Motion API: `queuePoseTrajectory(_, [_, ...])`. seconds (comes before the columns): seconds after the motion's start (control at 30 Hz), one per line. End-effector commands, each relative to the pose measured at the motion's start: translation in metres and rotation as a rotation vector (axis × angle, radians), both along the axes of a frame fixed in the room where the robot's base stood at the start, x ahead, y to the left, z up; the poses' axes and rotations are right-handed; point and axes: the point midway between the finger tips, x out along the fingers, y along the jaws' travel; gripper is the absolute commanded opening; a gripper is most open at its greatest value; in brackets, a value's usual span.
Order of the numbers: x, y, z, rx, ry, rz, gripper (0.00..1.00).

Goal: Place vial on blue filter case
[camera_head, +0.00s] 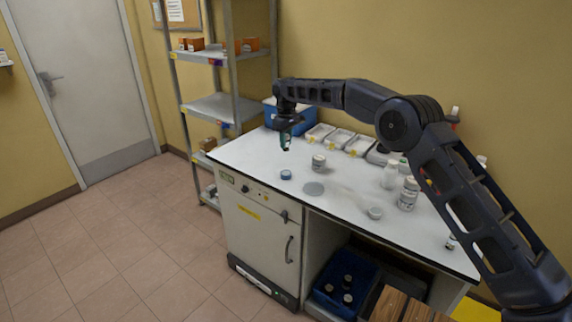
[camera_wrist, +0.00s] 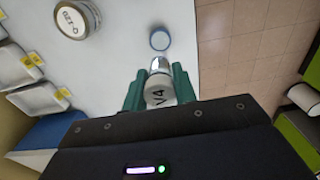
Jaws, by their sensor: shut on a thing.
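My gripper (camera_head: 286,141) is above the far left part of the white workbench, pointing down. In the wrist view, my gripper's green fingers (camera_wrist: 160,88) are shut on a vial (camera_wrist: 158,92) with a pale cap marked V4 and a clear glass end. The vial is hard to make out in the head view.
A flat grey disc (camera_head: 313,188) lies nearby. White trays (camera_head: 338,138) and a blue bin (camera_head: 300,122) line the back. Bottles (camera_head: 408,194) stand at right.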

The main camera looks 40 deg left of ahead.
Motion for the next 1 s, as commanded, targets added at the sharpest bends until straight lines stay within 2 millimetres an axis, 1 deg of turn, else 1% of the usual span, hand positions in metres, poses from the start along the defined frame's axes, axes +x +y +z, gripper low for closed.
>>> queuePoseTrajectory(0.03, [0.0,-0.001,-0.011,-0.003,0.001,0.0,0.05])
queuePoseTrajectory(0.2, [0.0,0.0,-0.039,-0.001,0.001,0.0,0.05])
queuePoseTrajectory(0.3, [0.0,0.0,-0.047,-0.001,0.0,0.0,0.05])
queuePoseTrajectory(0.47, [0.0,0.0,-0.054,0.0,0.0,0.0,0.05])
queuePoseTrajectory(0.53, [0.0,0.0,-0.061,-0.001,0.0,0.0,0.05])
queuePoseTrajectory(0.8, [0.0,0.0,-0.101,-0.002,0.0,0.0,0.05])
queuePoseTrajectory(0.9, [0.0,0.0,-0.106,-0.001,-0.001,0.0,0.05])
queuePoseTrajectory(1.0, [0.0,0.0,-0.106,0.0,-0.001,0.0,0.05])
